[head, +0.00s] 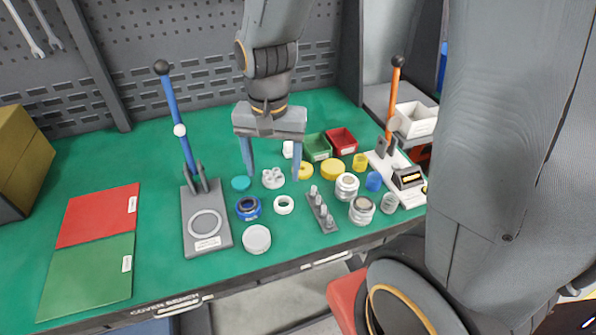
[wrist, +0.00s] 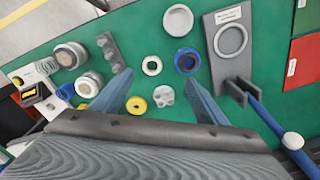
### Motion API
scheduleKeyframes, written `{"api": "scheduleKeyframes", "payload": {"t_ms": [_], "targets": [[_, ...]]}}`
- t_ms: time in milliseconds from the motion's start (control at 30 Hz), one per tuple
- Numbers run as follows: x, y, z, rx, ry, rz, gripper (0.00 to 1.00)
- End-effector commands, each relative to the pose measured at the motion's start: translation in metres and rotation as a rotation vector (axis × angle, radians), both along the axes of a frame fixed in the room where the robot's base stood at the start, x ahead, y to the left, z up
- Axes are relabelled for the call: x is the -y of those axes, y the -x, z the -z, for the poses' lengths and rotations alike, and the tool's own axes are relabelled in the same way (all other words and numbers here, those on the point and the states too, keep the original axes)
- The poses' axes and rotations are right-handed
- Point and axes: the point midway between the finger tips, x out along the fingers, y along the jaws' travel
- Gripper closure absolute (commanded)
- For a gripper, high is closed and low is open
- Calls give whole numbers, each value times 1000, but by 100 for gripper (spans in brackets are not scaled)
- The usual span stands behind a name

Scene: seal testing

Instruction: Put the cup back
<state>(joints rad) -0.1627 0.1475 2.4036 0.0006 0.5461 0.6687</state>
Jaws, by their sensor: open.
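My gripper (head: 273,174) is open and empty above the green bench, its fingers spread over the small parts; it also shows in the wrist view (wrist: 159,78). Which item is the cup is unclear. Two white-and-metal cup-like jars (head: 347,186) (head: 362,210) stand right of the pegged grey block (head: 321,210). Small blue (head: 374,181), yellow (head: 360,162) and clear (head: 389,203) cup-like pieces are near them. A round white piece (head: 257,239) lies at the front. A white lobed piece (head: 273,178) lies below the fingers, with a blue ring (head: 248,207) and white ring (head: 284,204) nearer the front.
A blue-handled lever press (head: 207,240) stands left; an orange-handled one (head: 411,196) stands right. Red (head: 98,214) and green (head: 86,277) mats lie far left. Green (head: 317,148) and red (head: 341,141) bins are behind. Bench between mats and left press is clear.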

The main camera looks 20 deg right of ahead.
Motion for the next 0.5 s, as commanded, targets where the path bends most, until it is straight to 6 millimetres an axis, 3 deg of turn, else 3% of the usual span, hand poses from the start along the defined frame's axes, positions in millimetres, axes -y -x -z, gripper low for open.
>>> {"api": "scheduleKeyframes", "payload": {"t_ms": [33, 200, 500], "targets": [[14, 8, -1, 9, 3, -71, 33], [45, 30, 0, 35, 23, -329, 33], [62, 45, 1, 50, 41, -508, 33]]}}
